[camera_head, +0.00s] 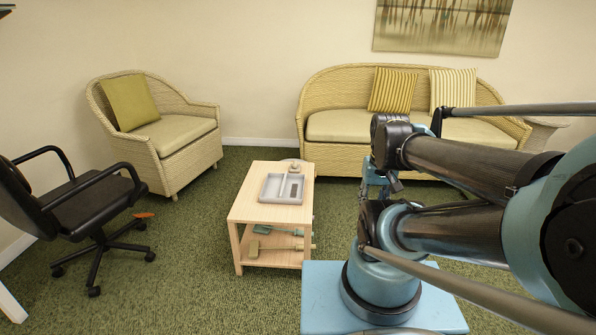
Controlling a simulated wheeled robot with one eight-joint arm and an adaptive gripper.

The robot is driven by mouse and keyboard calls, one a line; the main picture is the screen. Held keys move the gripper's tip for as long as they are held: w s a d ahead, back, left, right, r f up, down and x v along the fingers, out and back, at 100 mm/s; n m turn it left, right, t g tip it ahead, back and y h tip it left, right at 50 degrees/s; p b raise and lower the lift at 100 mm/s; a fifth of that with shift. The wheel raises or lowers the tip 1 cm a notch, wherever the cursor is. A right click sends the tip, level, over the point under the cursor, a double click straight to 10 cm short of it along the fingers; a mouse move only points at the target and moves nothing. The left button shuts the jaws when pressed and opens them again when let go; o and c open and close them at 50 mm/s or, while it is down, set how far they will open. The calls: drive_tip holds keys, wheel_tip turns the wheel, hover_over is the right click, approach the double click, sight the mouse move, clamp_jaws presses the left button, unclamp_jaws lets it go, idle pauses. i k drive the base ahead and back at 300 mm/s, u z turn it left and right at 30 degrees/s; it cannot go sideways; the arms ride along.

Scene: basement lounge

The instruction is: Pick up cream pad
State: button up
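A cream cushion with thin stripes (453,88) leans upright against the back of the wicker sofa, at its right side. It is the most pad-like cream thing I see, but I cannot be sure it is the one named. My arm's dark and light blue links fill the right of the view and cover part of the sofa seat below the cushion. The fingers of my gripper cannot be made out among the links. I see nothing held.
The wicker sofa (335,124) also holds an olive-striped cushion (392,89). A low wooden table (246,209) bears a grey tray (267,189). A wicker armchair (177,167) and a black office chair (88,198) stand left. Green carpet is clear between the armchair and table.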

sight(294, 168)
drive_tip(key=z, duration=0.05)
drive_tip(key=i, duration=1)
drive_tip(key=u, duration=0.05)
